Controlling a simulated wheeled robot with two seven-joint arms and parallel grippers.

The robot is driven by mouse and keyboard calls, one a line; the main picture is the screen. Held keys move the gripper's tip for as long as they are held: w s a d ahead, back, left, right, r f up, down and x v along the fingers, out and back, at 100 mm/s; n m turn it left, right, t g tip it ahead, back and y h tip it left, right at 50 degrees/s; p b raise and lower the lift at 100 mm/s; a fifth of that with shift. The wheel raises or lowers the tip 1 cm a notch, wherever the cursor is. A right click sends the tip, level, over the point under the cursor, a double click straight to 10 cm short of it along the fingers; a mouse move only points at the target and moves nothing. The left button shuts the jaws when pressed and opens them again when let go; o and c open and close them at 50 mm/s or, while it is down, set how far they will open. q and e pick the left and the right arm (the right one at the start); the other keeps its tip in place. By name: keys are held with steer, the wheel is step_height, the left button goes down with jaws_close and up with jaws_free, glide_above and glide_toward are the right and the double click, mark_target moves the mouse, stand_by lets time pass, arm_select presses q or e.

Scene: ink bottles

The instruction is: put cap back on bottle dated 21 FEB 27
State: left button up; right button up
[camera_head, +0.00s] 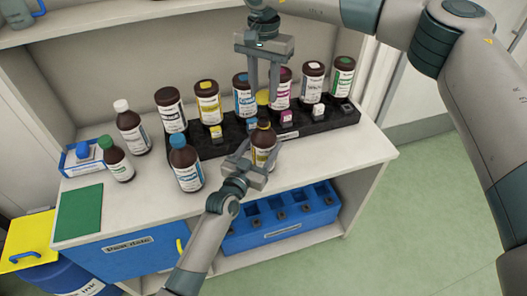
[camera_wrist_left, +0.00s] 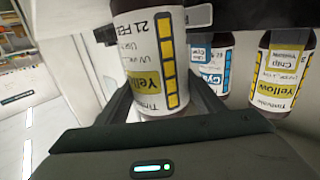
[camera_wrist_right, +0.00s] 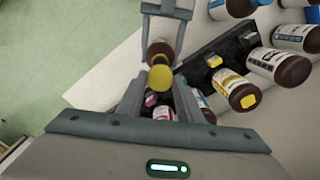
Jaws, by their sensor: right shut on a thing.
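The bottle with the yellow label (camera_head: 264,146) is brown and uncapped. In the left wrist view its label (camera_wrist_left: 150,50) reads "21 FEB" and "Yellow"; the year is cut off. My left gripper (camera_head: 256,160) has its fingers on both sides of this bottle, gripping it roughly upright at the front of the black rack. My right gripper (camera_head: 263,92) points down from above and is shut on a yellow cap (camera_head: 263,97). The cap is above the bottle's neck, apart from it. In the right wrist view the cap (camera_wrist_right: 160,78) overlaps the bottle (camera_wrist_right: 158,51).
The black rack (camera_head: 215,150) behind holds several capped bottles, with small coloured blocks along its front. A blue-capped bottle (camera_head: 186,165) stands left of my left gripper. Green-capped (camera_head: 116,160) and white-capped (camera_head: 131,128) bottles stand further left. The counter's right end (camera_head: 365,150) is clear.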

arm_select(q)
steer(key=c, duration=0.4)
steer(key=shift+c, duration=0.2)
arm_select(e)
glide_above(264, 119)
steer(key=shift+f, duration=2.5)
steer(key=shift+f, duration=0.85)
steer(key=shift+f, duration=0.55)
arm_select(q)
jaws_close()
